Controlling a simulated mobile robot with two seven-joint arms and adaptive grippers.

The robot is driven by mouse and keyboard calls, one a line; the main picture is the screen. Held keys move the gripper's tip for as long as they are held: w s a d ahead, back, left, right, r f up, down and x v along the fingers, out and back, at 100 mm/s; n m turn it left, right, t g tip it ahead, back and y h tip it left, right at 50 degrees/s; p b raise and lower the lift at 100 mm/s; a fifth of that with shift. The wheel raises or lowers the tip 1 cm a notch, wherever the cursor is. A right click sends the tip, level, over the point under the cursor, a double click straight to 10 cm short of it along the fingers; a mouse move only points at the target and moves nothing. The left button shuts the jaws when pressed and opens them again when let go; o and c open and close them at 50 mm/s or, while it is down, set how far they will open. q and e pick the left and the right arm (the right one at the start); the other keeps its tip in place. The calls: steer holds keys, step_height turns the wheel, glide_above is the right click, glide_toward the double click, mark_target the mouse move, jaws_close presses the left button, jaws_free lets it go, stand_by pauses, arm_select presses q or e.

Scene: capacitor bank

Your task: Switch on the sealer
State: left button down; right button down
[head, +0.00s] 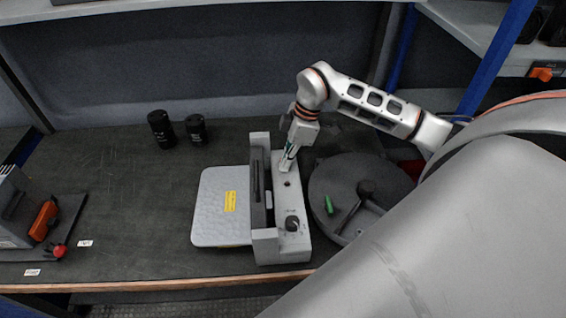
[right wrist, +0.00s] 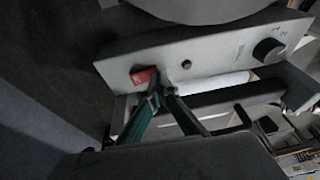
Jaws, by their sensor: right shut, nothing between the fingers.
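The sealer (head: 288,205) is a long grey device on the bench, with a dark knob (head: 292,223) near its front end and a dark bar along its left side. The right wrist view shows its panel (right wrist: 215,60) with the knob (right wrist: 268,51), a small dark button (right wrist: 186,64) and a red rocker switch (right wrist: 143,76). My right gripper (head: 287,163) is shut and empty over the far end of the panel. Its green fingertips (right wrist: 158,88) are at the red switch and partly overlap it in the right wrist view; contact cannot be told. My left gripper is out of view.
A light grey plate (head: 212,210) with a yellow label adjoins the sealer's left. A round dark tray (head: 330,172) holding a black tool (head: 365,188) and a green piece (head: 329,205) sits right. Two black cylinders (head: 161,129) (head: 196,129) stand behind. An orange-handled device (head: 43,220) is far left.

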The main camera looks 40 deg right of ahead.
steer(key=shift+w+d, duration=0.15)
steer(key=shift+d, duration=0.05)
steer(key=shift+w+d+r+p, duration=0.25)
steer(key=shift+w+r+p, duration=0.05)
steer(key=shift+w, duration=0.2)
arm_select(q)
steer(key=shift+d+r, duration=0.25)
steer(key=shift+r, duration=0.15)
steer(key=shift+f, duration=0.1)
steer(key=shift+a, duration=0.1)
arm_select(e)
steer(key=shift+r, duration=0.1)
